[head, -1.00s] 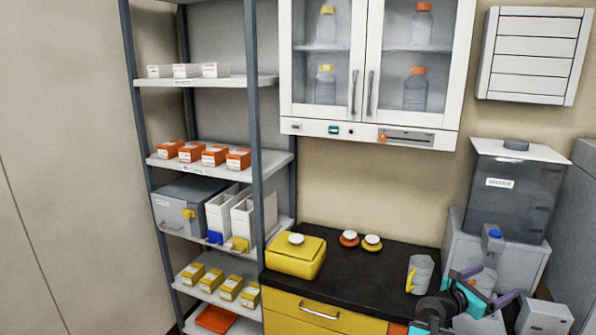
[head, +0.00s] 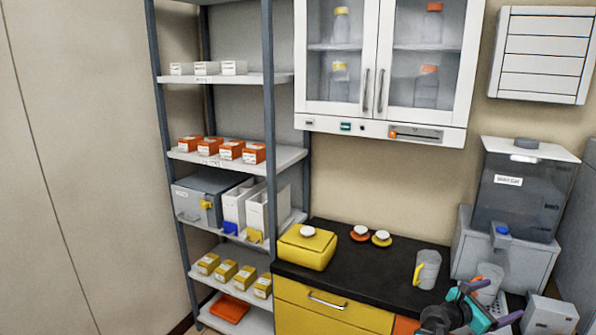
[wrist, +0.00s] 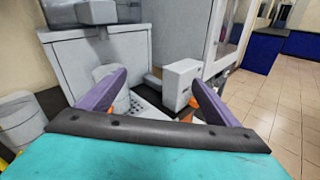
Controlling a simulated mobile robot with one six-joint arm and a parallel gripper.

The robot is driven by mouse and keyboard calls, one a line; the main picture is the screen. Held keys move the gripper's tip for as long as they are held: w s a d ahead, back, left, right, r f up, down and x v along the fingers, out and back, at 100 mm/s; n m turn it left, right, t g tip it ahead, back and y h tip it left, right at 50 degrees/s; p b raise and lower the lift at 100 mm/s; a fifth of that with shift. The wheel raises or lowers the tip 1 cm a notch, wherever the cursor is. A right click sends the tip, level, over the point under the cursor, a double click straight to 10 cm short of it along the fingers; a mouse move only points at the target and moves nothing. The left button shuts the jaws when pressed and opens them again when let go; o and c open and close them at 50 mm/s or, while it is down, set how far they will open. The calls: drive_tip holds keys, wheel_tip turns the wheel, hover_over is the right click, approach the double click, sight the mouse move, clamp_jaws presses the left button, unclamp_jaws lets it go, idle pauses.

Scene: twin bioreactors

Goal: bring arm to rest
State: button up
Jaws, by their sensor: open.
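My gripper (wrist: 158,100) shows in the wrist view as two purple fingers spread wide apart, with orange near their tips. It is open and holds nothing. In the head view my teal and black wrist is at the bottom right corner, over the right end of the black counter, and the gripper (head: 497,296) is partly cut off and hard to make out. A pale cylindrical cup (wrist: 112,90) stands beyond the left finger; whether they touch cannot be told. A white box (wrist: 180,84) stands beyond the gap, nearer the right finger.
A grey dispenser (head: 520,195) stands behind my gripper. A mug with a yellow handle (head: 429,268) is left of it on the black counter (head: 370,275). A yellow box (head: 307,248) sits further left, near a shelf rack (head: 285,160). Tiled floor (wrist: 280,110) is open at right.

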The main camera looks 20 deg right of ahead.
drive_tip(key=w+a+f+m+y+b, duration=0.2)
drive_tip(key=w+a+f+m+y, duration=0.1)
drive_tip(key=a+f, duration=0.8)
drive_tip(key=w+a+f+m+y+b, duration=0.1)
drive_tip(key=w+a+f+m+y, duration=0.2)
drive_tip(key=a+f, duration=0.8)
drive_tip(key=w+a+f+m+y+b, duration=0.25)
drive_tip(key=a+f, duration=0.55)
drive_tip(key=f, duration=0.6)
drive_tip(key=s+a+f+m+g+y+b, duration=0.1)
drive_tip(key=s+a+f, duration=0.3)
drive_tip(key=a, duration=0.7)
drive_tip(key=s+a+f+m+g+y+b, duration=0.1)
drive_tip(key=s+a+f+m+g+y, duration=0.1)
drive_tip(key=a+f, duration=0.7)
drive_tip(key=s+a+f+m+g+y+b, duration=0.1)
drive_tip(key=s+a+f+m+y, duration=0.2)
drive_tip(key=a, duration=1.1)
drive_tip(key=s+f+y, duration=0.2)
drive_tip(key=s+f, duration=0.1)
drive_tip(key=s, duration=0.1)
drive_tip(key=shift+s+a+f+m+b, duration=0.2)
drive_tip(key=shift+s+m+b, duration=0.15)
